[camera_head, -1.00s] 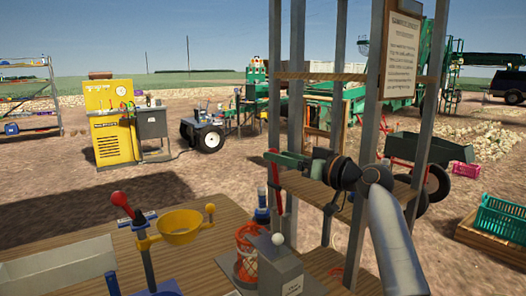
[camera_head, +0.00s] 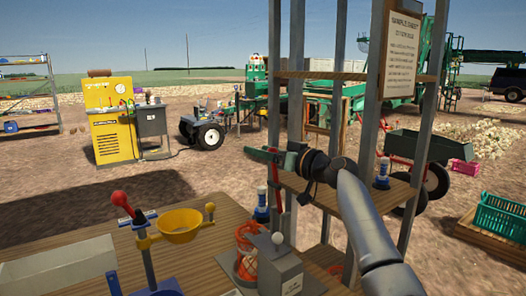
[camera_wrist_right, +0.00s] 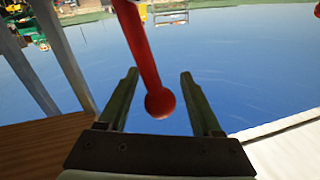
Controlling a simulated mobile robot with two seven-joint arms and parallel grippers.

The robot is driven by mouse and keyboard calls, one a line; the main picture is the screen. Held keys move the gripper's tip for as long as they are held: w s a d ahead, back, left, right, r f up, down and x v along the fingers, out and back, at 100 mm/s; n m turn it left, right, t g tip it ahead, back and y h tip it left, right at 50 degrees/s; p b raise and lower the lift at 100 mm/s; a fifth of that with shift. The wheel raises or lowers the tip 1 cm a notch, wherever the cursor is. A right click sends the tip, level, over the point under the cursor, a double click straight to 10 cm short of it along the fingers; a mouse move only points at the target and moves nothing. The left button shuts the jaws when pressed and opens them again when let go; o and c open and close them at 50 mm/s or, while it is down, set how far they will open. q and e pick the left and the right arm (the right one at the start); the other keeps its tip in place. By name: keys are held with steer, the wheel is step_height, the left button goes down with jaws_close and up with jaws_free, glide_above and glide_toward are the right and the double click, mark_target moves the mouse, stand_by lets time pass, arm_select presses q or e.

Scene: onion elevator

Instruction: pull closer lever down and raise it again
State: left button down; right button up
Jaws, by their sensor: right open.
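A red lever (camera_head: 275,186) stands upright by the metal frame, near the middle of the head view. My right gripper (camera_head: 260,153) is at its upper end. In the right wrist view, which looks upside down, the red lever (camera_wrist_right: 143,55) with its round knob lies between the two open fingers (camera_wrist_right: 158,95). The fingers show gaps on both sides of the knob and are not closed on it. In the head view the knob is hard to make out against the gripper. My left gripper is not in view.
A wooden table (camera_head: 205,268) holds a stand with a red-knobbed handle (camera_head: 120,199) and yellow bowl (camera_head: 180,226), plus a grey box (camera_head: 280,270) with a white knob. Metal posts (camera_head: 367,130) and a shelf stand close to my right arm.

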jaws_close()
stand_by(0.3)
stand_by(1.0)
